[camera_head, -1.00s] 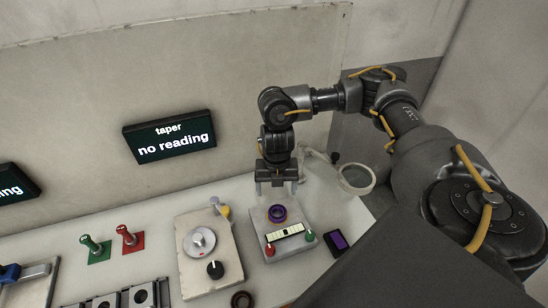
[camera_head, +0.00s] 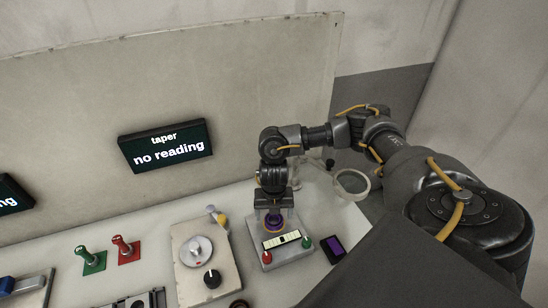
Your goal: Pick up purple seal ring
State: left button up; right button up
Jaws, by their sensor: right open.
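The purple seal ring (camera_head: 273,224) sits on a light grey device (camera_head: 291,254) that has a pale strip display, a red knob and a green knob. My right gripper (camera_head: 273,217) points down over the ring. Its two fingers are apart, one on each side of the ring. I cannot tell whether the fingers touch it. The gripper partly hides the ring's upper side. My left gripper is not in view.
A plate with a round dial (camera_head: 198,250) stands left of the device. Green (camera_head: 91,257) and red (camera_head: 125,248) handled pieces stand farther left. A "no reading" screen (camera_head: 166,146) hangs on the back panel.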

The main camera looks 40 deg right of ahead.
notch_tip(320, 180, down, 2)
jog(key=shift+f, duration=0.1)
jog(key=c, duration=1.2)
jog(key=shift+o, duration=0.2)
jog(key=shift+r, duration=0.2)
